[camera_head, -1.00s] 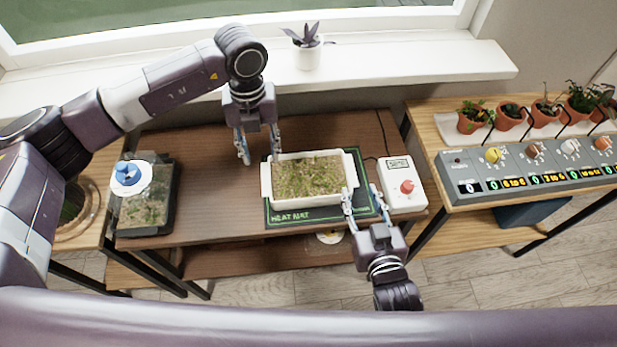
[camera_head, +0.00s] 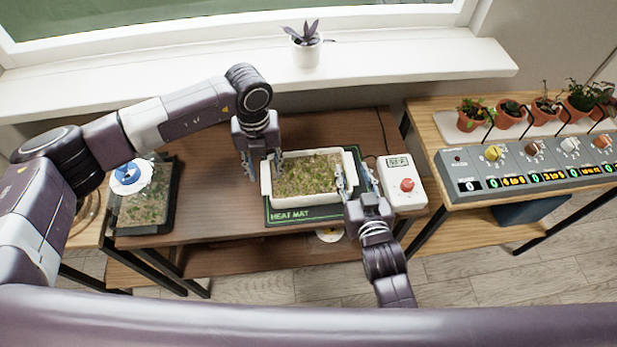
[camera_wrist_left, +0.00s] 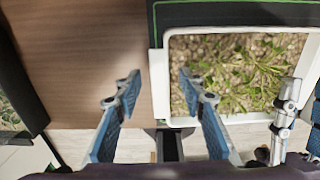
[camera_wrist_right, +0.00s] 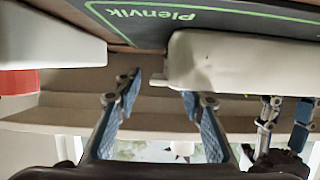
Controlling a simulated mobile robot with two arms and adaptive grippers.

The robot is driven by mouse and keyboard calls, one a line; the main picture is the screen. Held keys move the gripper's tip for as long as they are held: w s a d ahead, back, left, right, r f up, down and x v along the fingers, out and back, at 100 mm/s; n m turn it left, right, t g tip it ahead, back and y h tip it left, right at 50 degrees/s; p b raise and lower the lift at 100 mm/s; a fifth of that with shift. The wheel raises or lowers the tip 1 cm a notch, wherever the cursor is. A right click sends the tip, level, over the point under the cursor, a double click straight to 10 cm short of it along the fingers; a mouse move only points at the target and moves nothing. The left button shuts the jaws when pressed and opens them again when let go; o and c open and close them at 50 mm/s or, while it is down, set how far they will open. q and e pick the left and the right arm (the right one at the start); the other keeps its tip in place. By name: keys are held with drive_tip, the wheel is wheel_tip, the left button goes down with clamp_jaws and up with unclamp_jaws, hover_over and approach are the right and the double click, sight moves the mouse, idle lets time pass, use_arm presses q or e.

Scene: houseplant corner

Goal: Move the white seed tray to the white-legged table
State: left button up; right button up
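The white seed tray (camera_head: 301,201), filled with soil and green sprouts, sits on a dark green heat mat (camera_head: 358,208) on a brown table. My left gripper (camera_head: 264,170) is open at the tray's left end. In the left wrist view one finger is over the brown tabletop and the other over the sprouts, with the tray's rim (camera_wrist_left: 158,85) between them. My right gripper (camera_head: 356,184) is open at the tray's right end, one finger over the tray's inside and one outside. The right wrist view also shows the tray's wall (camera_wrist_right: 230,65). I cannot make out a white-legged table.
A white controller with a red knob (camera_head: 407,185) stands close right of the mat. A dark tray with a clear lid (camera_head: 146,205) stands at the brown table's left end. A right-hand table with black legs holds potted plants (camera_head: 508,116) and a control panel (camera_head: 530,165).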

use_arm(q)
drive_tip(key=shift+c, duration=0.3)
use_arm(e)
drive_tip(key=shift+c, duration=0.3)
use_arm(q)
clamp_jaws()
use_arm(e)
clamp_jaws()
use_arm(q)
drive_tip(key=shift+r, duration=0.2)
use_arm(e)
drive_tip(key=shift+r, duration=0.15)
